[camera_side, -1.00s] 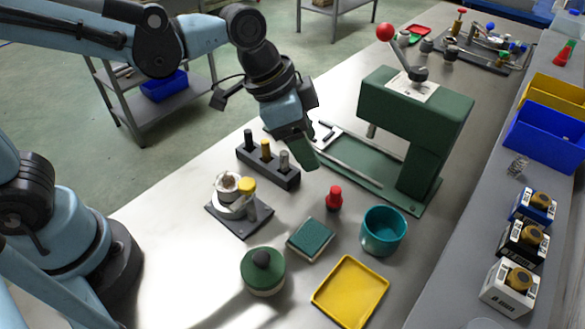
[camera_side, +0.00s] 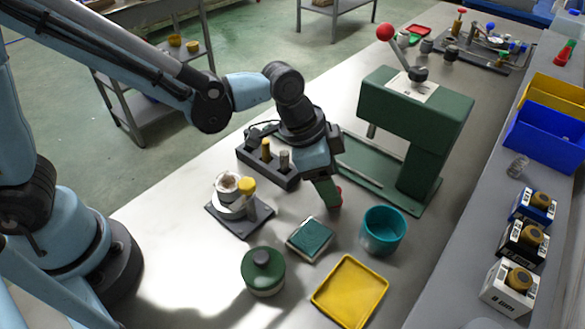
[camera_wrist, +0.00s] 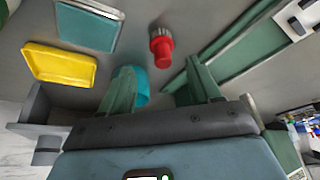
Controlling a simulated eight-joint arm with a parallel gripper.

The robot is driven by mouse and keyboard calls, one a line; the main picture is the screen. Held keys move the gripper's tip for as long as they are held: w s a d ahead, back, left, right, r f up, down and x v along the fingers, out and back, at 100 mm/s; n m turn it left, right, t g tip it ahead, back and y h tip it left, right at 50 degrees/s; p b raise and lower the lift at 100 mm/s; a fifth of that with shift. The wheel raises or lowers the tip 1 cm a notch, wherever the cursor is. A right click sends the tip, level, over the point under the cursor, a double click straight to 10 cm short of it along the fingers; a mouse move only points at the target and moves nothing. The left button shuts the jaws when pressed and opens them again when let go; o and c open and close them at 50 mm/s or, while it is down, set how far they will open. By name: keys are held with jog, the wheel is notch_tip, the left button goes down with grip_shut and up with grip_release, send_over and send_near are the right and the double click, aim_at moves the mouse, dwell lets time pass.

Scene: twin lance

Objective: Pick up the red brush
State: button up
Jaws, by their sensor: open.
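The red brush (camera_wrist: 161,50) stands on the grey bench, seen from above in the wrist view. Only a sliver of the brush (camera_side: 339,192) shows in the side view, behind my green fingers. My gripper (camera_side: 328,197) points down close by the brush. In the wrist view my two green fingers (camera_wrist: 160,88) are spread apart. The brush shows ahead of the gap between them, and nothing is held. I cannot tell whether a finger touches the brush.
A teal cup (camera_side: 383,238) and a teal pad (camera_side: 311,236) stand near the brush. A yellow tray (camera_side: 350,292) and a green lidded pot (camera_side: 263,275) are toward the front. A green press (camera_side: 415,110) rises behind right. A dark rack (camera_side: 285,180) is left.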

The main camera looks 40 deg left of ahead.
jog(key=shift+x, duration=2.35)
jog(key=shift+w+a, duration=0.15)
jog(key=c, duration=1.1)
jog(key=shift+r, duration=0.75)
notch_tip(320, 180, up, 3)
jog(key=shift+f, duration=0.2)
jog(key=s+d+r, duration=0.1)
jog(key=s+r, duration=0.1)
jog(key=s, duration=0.1)
jog(key=s+d+r, duration=0.2)
jog(key=s, duration=0.2)
jog(key=s+d+r, duration=0.2)
jog(key=s+r, duration=0.1)
jog(key=shift+s+d, duration=0.15)
jog(key=shift+d, duration=0.1)
